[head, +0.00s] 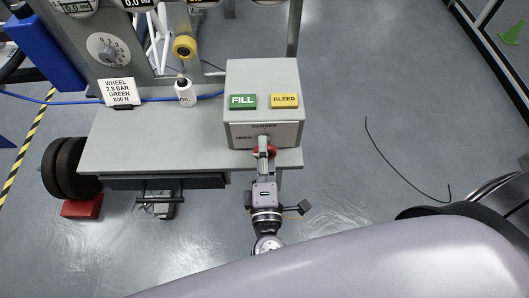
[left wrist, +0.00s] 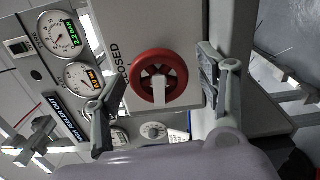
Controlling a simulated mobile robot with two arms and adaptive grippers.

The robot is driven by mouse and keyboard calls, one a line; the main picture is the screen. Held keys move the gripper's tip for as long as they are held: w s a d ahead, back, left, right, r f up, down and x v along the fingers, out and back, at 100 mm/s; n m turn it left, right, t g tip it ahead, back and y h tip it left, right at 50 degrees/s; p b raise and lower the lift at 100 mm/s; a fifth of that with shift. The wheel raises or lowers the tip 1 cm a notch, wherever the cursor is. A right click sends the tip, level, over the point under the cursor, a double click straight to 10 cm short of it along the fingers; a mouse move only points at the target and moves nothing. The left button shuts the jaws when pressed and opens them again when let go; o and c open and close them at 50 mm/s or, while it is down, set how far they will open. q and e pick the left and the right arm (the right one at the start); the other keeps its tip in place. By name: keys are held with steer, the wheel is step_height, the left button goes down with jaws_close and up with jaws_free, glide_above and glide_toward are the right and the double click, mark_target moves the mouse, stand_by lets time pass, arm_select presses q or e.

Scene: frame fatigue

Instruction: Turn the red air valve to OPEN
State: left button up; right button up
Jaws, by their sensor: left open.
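The red air valve (left wrist: 148,66) is a round handwheel on the front of a grey box (head: 262,78). In the left wrist view a pale bar runs from its hub toward the lower rim; I cannot tell whether it is a pointer. CLOSED is printed above the valve and OPEN to its left in the head view, where the wheel (head: 271,151) is partly hidden by my gripper. My left gripper (head: 265,159) is open in front of the valve. Its fingers (left wrist: 162,80) stand on either side of the wheel, with visible gaps. My right gripper is out of view.
The box carries a green FILL label (head: 242,101) and a yellow BLEED label (head: 285,100). It stands on a grey bench (head: 150,145) with a white oil bottle (head: 184,93) and a WHEEL sign (head: 119,92). Gauges (left wrist: 84,77) show in the wrist view. Open floor lies right.

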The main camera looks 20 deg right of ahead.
arm_select(q)
steer(key=v, duration=1.2)
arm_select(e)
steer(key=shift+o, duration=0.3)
